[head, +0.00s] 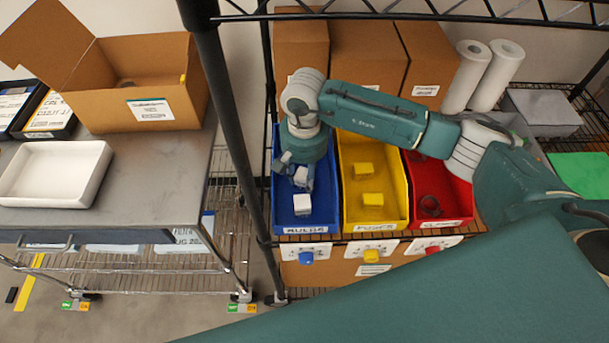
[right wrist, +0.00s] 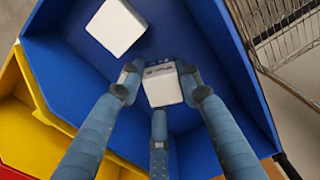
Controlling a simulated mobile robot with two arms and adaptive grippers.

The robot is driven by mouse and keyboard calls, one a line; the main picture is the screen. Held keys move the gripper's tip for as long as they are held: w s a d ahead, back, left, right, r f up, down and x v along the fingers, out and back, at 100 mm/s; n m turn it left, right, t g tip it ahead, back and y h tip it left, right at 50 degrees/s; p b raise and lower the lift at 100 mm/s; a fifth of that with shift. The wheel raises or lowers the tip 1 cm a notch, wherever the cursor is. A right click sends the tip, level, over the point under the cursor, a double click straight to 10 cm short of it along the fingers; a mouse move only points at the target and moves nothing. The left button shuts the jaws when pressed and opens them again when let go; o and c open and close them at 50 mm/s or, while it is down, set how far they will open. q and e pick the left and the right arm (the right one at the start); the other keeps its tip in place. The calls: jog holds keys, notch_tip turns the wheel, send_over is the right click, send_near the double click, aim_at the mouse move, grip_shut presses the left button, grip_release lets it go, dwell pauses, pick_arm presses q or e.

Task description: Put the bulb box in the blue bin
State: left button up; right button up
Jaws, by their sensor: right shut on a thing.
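The blue bin (head: 322,213) stands on the wire rack, with a label on its front that seems to read BULBS. My right gripper (head: 299,177) reaches down into the blue bin from above. It is shut on a small white bulb box (head: 301,174), which also shows between the fingers in the right wrist view (right wrist: 162,86). A second white box (head: 302,205) lies in the bin nearer its front, apart from the held one; it also shows in the right wrist view (right wrist: 117,27). I cannot tell whether the held box touches the bin floor. My left gripper is out of view.
A yellow bin (head: 350,214) with yellow boxes and a red bin (head: 452,190) with dark items stand to the right. A rack post (head: 232,120) rises left of the blue bin. A cart at left bears a white tray (head: 88,180) and an open carton (head: 150,85).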

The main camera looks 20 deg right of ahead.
aim_at(305, 175)
jog(key=o, duration=1.1)
jog(key=shift+f, duration=0.1)
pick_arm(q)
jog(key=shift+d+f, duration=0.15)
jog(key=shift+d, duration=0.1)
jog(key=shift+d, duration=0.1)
pick_arm(e)
notch_tip(305, 175, up, 11)
jog(key=b, duration=0.2)
jog(key=shift+b, duration=0.4)
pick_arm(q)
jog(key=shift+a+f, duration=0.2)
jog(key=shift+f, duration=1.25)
pick_arm(e)
jog(key=shift+r, duration=0.7)
jog(key=shift+s+f, duration=0.1)
